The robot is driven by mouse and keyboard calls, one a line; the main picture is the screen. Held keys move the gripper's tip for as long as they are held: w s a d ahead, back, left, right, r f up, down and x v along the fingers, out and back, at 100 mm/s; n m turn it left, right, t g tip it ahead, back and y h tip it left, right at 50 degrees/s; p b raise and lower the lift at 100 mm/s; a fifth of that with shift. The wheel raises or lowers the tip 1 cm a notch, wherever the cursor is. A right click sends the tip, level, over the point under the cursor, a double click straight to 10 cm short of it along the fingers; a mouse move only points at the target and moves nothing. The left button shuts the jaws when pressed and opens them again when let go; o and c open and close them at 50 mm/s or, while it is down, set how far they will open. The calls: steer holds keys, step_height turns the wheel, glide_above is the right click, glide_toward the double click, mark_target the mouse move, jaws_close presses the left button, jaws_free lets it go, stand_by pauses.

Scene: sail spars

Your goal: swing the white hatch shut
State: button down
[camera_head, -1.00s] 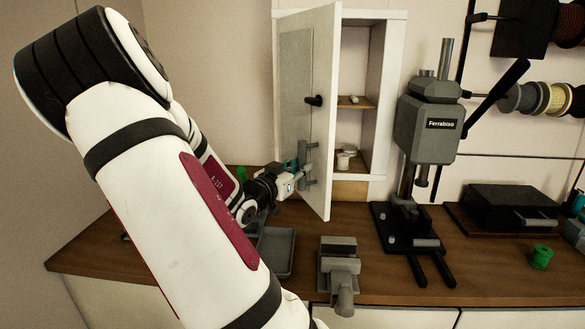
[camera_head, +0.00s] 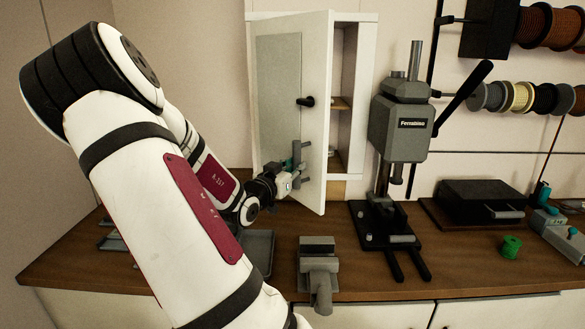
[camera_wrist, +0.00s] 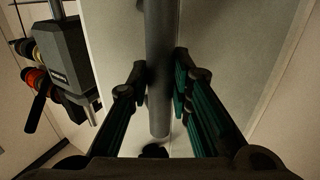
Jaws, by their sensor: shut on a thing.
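The white hatch (camera_head: 313,98) is the door of a white wall cabinet (camera_head: 352,110). A grey bar handle (camera_head: 297,157) sits low on the door. My gripper (camera_head: 290,176) is at this handle in the head view. In the wrist view the bar handle (camera_wrist: 159,70) runs between the two green-sided fingers of my gripper (camera_wrist: 165,95), which are shut on it. The cabinet's inside shows only as a narrow strip with a wooden shelf.
A grey drill press (camera_head: 400,130) stands right of the hatch, close to its free edge. A vise (camera_head: 318,270) and a grey tray (camera_head: 259,250) are on the wooden bench below. A green spool (camera_head: 511,247) lies at the right.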

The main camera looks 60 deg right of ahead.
mark_target(314, 164)
steer(key=shift+s+d+f, duration=0.1)
steer(key=shift+s+d, duration=0.5)
steer(key=shift+d, duration=0.45)
steer(key=shift+s+d+r, duration=0.1)
steer(key=shift+s+d, duration=0.55)
steer(key=shift+d, duration=0.4)
steer(key=shift+s+d+f, duration=0.1)
steer(key=shift+s+d, duration=0.5)
steer(key=shift+d, duration=0.45)
steer(key=shift+s+d, duration=0.1)
steer(key=shift+d, duration=0.05)
steer(key=s+d, duration=0.1)
steer(key=d, duration=0.6)
steer(key=shift+s+b, duration=0.35)
steer(key=shift+b, duration=0.05)
steer(key=shift+d, duration=0.15)
steer(key=d+b, duration=0.2)
steer(key=d, duration=0.5)
steer(key=shift+d+b, duration=0.35)
steer(key=shift+w, duration=0.1)
steer(key=c, duration=1.4)
jaws_free()
steer(key=shift+o, duration=0.2)
